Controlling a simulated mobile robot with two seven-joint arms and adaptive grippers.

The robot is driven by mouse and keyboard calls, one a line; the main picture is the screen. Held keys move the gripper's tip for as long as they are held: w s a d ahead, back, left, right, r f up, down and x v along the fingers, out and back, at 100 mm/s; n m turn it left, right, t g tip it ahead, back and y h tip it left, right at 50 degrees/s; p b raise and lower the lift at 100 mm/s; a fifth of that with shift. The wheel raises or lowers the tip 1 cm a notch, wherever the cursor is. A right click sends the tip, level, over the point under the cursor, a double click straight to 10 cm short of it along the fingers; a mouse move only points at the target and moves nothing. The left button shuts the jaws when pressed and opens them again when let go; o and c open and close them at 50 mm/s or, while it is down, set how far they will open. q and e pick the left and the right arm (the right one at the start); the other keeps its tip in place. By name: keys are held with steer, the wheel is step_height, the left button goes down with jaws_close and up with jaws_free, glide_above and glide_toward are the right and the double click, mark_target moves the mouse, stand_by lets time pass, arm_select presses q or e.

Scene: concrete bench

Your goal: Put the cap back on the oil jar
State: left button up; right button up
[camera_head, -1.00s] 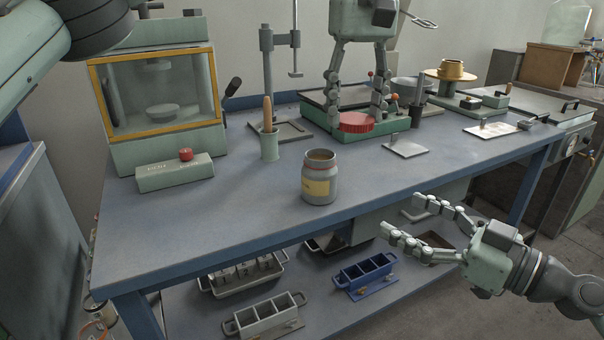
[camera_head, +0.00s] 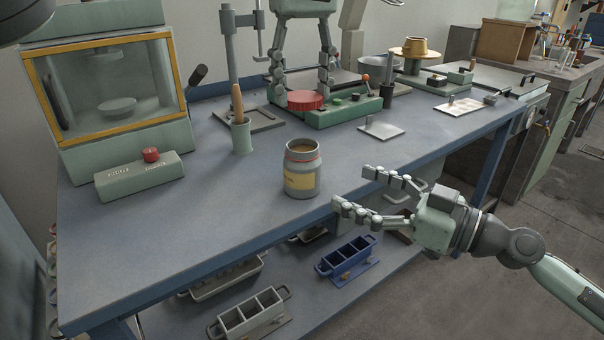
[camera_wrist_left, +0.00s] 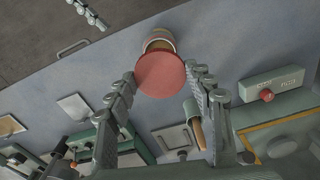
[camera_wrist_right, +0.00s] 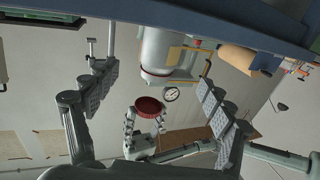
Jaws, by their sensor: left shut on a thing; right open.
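The oil jar (camera_head: 301,180) stands upright and uncapped on the bench, grey with a yellow label; dark contents show at its mouth. My left gripper (camera_head: 303,96) is shut on the red round cap (camera_head: 305,101) and holds it in the air, above the jar in the picture and apart from it. In the left wrist view the cap (camera_wrist_left: 160,76) sits between the fingers and partly hides the jar (camera_wrist_left: 160,41). My right gripper (camera_head: 352,188) is open and empty, right of the jar by the bench's front edge. The cap also shows in the right wrist view (camera_wrist_right: 150,106).
A grey-green box with a red knob (camera_head: 140,176) and a cup with a wooden-handled tool (camera_head: 241,137) stand left of the jar. A glass-fronted cabinet (camera_head: 115,95) is behind them. A flat metal plate (camera_head: 381,131) lies to the right. The bench around the jar is clear.

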mark_target(315, 172)
steer(key=x, duration=1.1)
steer(key=shift+w+a, duration=0.15)
steer(key=shift+a, duration=0.05)
steer(key=shift+c, duration=0.6)
steer(key=c, duration=1.7)
arm_select(q)
steer(key=shift+f, duration=2.5)
